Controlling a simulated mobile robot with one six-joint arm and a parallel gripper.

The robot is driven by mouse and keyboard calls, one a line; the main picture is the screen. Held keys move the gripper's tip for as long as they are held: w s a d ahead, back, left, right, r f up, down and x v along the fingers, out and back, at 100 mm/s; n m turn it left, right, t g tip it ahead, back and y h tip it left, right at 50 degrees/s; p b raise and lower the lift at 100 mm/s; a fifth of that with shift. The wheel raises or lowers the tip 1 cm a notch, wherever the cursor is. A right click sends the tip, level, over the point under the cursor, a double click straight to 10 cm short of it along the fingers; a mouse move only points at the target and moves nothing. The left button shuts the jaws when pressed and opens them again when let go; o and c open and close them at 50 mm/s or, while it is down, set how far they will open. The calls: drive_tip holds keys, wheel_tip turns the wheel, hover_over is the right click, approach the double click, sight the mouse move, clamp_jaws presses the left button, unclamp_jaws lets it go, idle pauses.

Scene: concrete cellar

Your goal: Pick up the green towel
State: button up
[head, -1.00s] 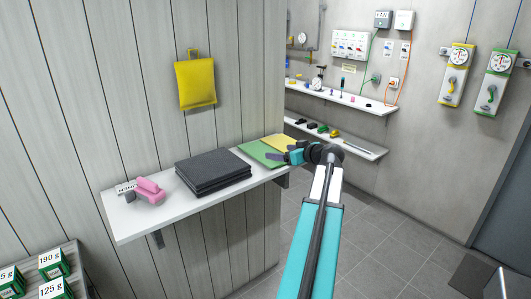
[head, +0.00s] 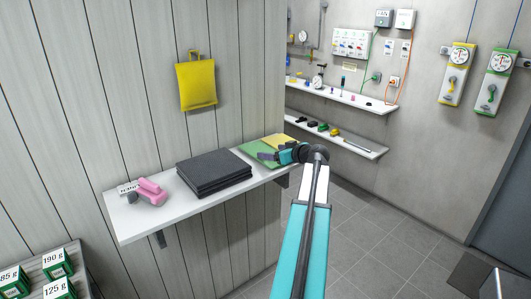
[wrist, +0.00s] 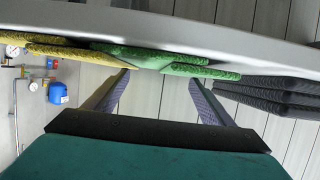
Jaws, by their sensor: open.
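The green towel (head: 252,151) lies flat and folded on the white wall shelf (head: 150,222), between a yellow towel (head: 280,140) and a stack of dark grey towels (head: 212,172). My gripper (head: 268,156) is at the green towel in the head view and hides part of it. In the wrist view the picture looks upside down, with the green towel (wrist: 165,57) along the shelf edge at the top. My gripper (wrist: 160,80) is open there, its two fingers pointing at the towel with nothing held between them. I cannot tell whether the fingertips touch it.
The yellow towel (wrist: 55,48) and the dark stack (wrist: 272,98) flank the green towel in the wrist view. A pink object (head: 149,192) lies at the shelf's left end. A yellow pouch (head: 196,82) hangs on the wall above. The floor right of the shelf is clear.

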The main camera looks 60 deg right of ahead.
sight(265, 150)
drive_tip(key=shift+p+x, duration=0.5)
drive_tip(key=shift+x, duration=1.2)
drive_tip(key=shift+c, duration=0.3)
drive_tip(key=c, duration=1.2)
drive_tip(key=shift+o, duration=0.2)
drive_tip(key=shift+r, duration=0.1)
wheel_tip(265, 150, up, 10)
drive_tip(key=b, duration=0.2)
